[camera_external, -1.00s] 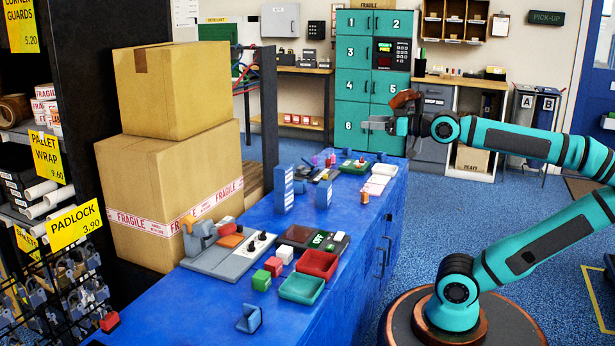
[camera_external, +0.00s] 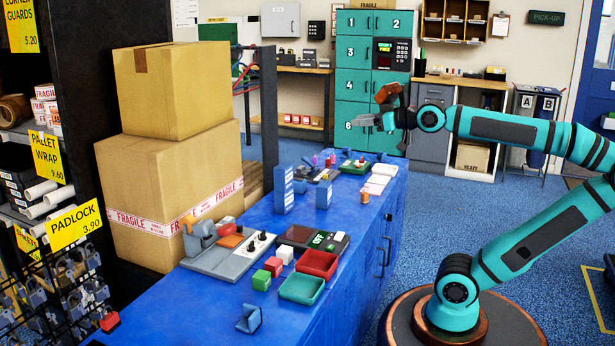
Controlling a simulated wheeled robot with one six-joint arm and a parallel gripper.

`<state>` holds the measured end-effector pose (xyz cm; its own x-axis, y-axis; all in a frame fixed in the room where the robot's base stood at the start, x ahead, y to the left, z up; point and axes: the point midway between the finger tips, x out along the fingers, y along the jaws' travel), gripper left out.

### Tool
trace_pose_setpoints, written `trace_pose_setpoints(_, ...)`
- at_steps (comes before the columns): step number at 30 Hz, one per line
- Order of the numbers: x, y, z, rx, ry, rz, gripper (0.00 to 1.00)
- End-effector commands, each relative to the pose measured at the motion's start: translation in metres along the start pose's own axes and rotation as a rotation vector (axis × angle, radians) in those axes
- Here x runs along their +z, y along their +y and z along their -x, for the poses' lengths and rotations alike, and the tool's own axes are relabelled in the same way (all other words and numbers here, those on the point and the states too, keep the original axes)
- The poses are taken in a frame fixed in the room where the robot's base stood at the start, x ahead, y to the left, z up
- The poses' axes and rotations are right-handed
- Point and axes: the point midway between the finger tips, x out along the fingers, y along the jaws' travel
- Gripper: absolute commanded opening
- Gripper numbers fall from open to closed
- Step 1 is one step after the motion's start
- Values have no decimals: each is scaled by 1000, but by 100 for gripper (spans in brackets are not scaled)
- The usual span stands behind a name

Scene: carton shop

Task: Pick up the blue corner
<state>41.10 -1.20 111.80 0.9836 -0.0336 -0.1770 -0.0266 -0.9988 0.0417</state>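A small blue corner piece (camera_external: 249,318) with an angled, folded shape stands on the near end of the blue counter (camera_external: 190,310). Nothing touches it. My gripper (camera_external: 362,121) is high above the far part of the counter, well away from the corner piece, and points left. I see nothing held in it. Its fingers are small and seen from the side, so the gap between them is unclear.
Red (camera_external: 317,264) and green (camera_external: 301,288) trays, a green block (camera_external: 261,281) and a grey device (camera_external: 228,254) stand behind the corner piece. Two upright blue boxes (camera_external: 283,190) stand farther back. Large cartons (camera_external: 170,190) rise at left. The counter around the corner piece is clear.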

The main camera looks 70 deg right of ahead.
Motion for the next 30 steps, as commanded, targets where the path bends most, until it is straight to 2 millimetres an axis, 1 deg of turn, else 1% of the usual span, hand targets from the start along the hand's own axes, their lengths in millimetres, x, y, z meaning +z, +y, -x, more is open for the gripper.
trace_pose_setpoints(1,-1,5,-15,10,-42,8,36)
trace_pose_setpoints(3,-2,10,-32,20,-97,23,36)
trace_pose_setpoints(7,-1,22,-63,34,-200,46,36)
trace_pose_setpoints(14,6,47,-117,48,-382,82,36)
trace_pose_setpoints(23,24,85,-183,40,-616,111,36)
trace_pose_setpoints(30,47,120,-233,13,-802,120,36)
